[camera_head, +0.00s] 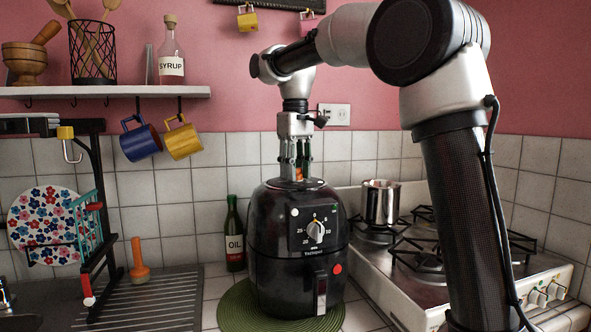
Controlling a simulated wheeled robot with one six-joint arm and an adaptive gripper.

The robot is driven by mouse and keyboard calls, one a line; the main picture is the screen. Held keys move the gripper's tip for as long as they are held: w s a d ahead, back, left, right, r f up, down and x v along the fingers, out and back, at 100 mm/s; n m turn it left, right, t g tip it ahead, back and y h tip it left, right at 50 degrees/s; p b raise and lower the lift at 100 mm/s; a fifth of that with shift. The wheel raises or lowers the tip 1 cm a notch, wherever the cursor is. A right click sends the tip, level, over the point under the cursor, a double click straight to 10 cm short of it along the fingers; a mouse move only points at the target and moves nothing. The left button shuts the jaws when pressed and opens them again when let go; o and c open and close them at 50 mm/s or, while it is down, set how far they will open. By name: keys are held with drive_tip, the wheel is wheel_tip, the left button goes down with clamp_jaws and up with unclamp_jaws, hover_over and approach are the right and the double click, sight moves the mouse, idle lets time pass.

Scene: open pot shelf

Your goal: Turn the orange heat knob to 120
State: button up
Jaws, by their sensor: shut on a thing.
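A black air fryer (268,260) stands upright on a round green mat (233,312). The orange heat knob (299,174) shows as a small orange patch on top of the fryer, mostly hidden between my gripper's fingers. My gripper (297,172) points straight down onto the fryer's top and is shut on the knob. The knob's scale and its setting cannot be read from here. On the fryer's front is a numbered timer dial (315,231) with a light pointer knob, which is apart from my gripper.
A dark oil bottle (234,236) stands close behind the fryer on the left. A gas stove (393,284) with a steel pot (381,203) is at right. A blue mug (140,142) and yellow mug (183,141) hang from the shelf (105,92). A ribbed drainboard (150,300) lies left.

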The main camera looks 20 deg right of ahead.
idle(0.3)
drive_tip(key=o, duration=1)
drive_tip(key=shift+r, duration=0.1)
wheel_tip(320, 180, up, 12)
drive_tip(key=shift+f, duration=0.1)
drive_tip(key=shift+d, duration=0.1)
drive_tip(key=s+d+f+m+t, duration=0.1)
drive_tip(key=s+d+f, duration=0.3)
drive_tip(key=s+f, duration=0.4)
drive_tip(key=s+d+f+m+t, duration=0.2)
drive_tip(key=s+d+f, duration=0.3)
drive_tip(key=s+f, duration=0.3)
drive_tip(key=s+d+f+m+t, duration=0.1)
drive_tip(key=s+d+f, duration=0.4)
drive_tip(key=s+f, duration=0.4)
drive_tip(key=shift+s+d+m, duration=0.15)
drive_tip(key=shift+s, duration=0.85)
drive_tip(key=shift+s+d+m, duration=0.1)
drive_tip(key=shift+s+m, duration=0.05)
drive_tip(key=shift+s, duration=0.85)
